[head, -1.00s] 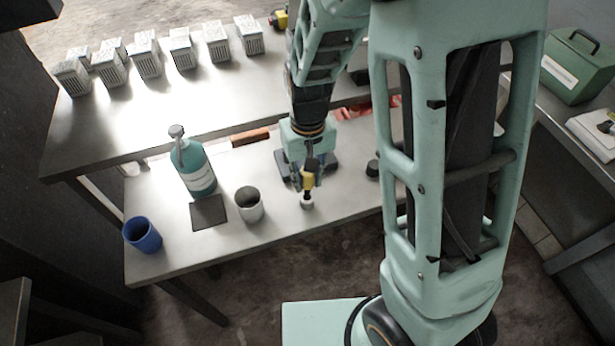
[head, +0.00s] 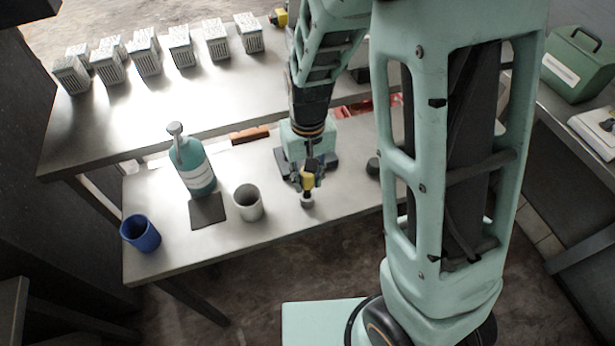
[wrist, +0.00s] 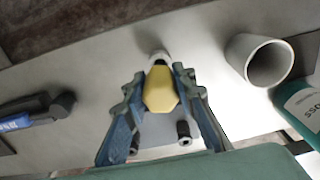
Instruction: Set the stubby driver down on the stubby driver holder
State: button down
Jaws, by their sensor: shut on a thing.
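The stubby driver, with a yellow handle (head: 308,180), is in my gripper (head: 307,177) above the front part of the lower bench. In the wrist view the yellow handle (wrist: 160,90) sits between the two blue-grey fingers of my gripper (wrist: 161,86), which are shut on it. A small pale round piece (head: 307,199) shows just below the driver; it also shows past the handle in the wrist view (wrist: 153,56). It may be the stubby driver holder. I cannot tell whether the driver touches it, because the handle and fingers cover the meeting point.
A grey-white cup (head: 248,203), a dark square pad (head: 208,211), a teal bottle (head: 193,168) and a blue cup (head: 140,233) stand to the left. A small black object (head: 373,167) is on the right. The bench (head: 270,232) is clear in front.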

jog(key=shift+f+b, duration=1.3)
jog(key=shift+f, duration=0.35)
jog(key=c, duration=1.5)
grip_release()
jog(key=shift+r, duration=0.1)
jog(key=shift+r, duration=0.1)
notch_tip(320, 180, up, 12)
jog(key=shift+f, duration=0.1)
